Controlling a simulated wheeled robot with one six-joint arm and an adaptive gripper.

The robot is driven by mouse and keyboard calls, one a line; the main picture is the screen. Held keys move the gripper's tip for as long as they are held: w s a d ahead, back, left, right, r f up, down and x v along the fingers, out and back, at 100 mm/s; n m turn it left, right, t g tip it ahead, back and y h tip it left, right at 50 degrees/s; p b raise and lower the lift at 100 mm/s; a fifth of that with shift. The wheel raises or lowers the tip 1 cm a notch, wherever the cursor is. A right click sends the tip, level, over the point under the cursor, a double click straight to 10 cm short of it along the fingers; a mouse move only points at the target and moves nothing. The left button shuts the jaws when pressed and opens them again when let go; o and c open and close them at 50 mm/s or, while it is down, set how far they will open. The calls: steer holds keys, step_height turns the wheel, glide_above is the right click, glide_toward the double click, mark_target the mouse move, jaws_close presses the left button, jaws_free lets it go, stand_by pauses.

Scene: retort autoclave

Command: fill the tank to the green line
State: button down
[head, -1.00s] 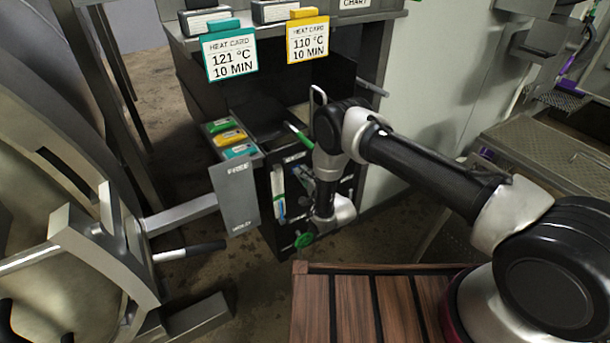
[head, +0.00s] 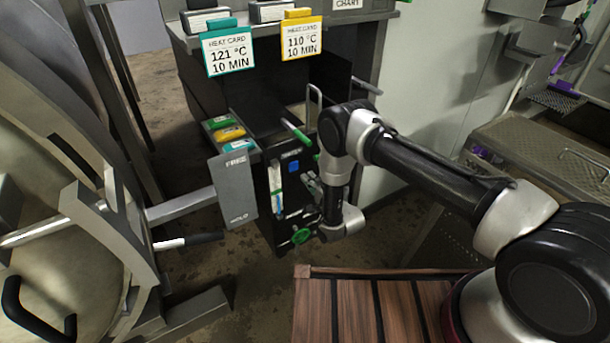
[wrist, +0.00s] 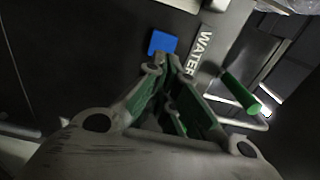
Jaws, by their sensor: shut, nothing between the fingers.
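The black tank cabinet (head: 264,183) stands in the middle of the head view. Its front carries a pale upright gauge (head: 277,182) with a blue part low down; I cannot make out a green line on it. A blue square (head: 294,167) sits under a small label on this front. In the wrist view the blue square (wrist: 163,42) lies beside the WATER label (wrist: 200,52). My gripper (wrist: 167,66) is shut and empty, its fingertips just below the blue square in the picture; contact cannot be told. A green handwheel (head: 301,236) is low on the front.
A green-handled lever (head: 296,130) sticks out on top of the cabinet and also shows in the wrist view (wrist: 240,92). A grey plate (head: 233,188) and the large round door (head: 60,230) are at left. Heat cards (head: 229,50) hang above. A slatted wooden surface (head: 385,310) is in front.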

steer(key=v, duration=0.6)
steer(key=shift+d, duration=0.1)
stand_by(0.3)
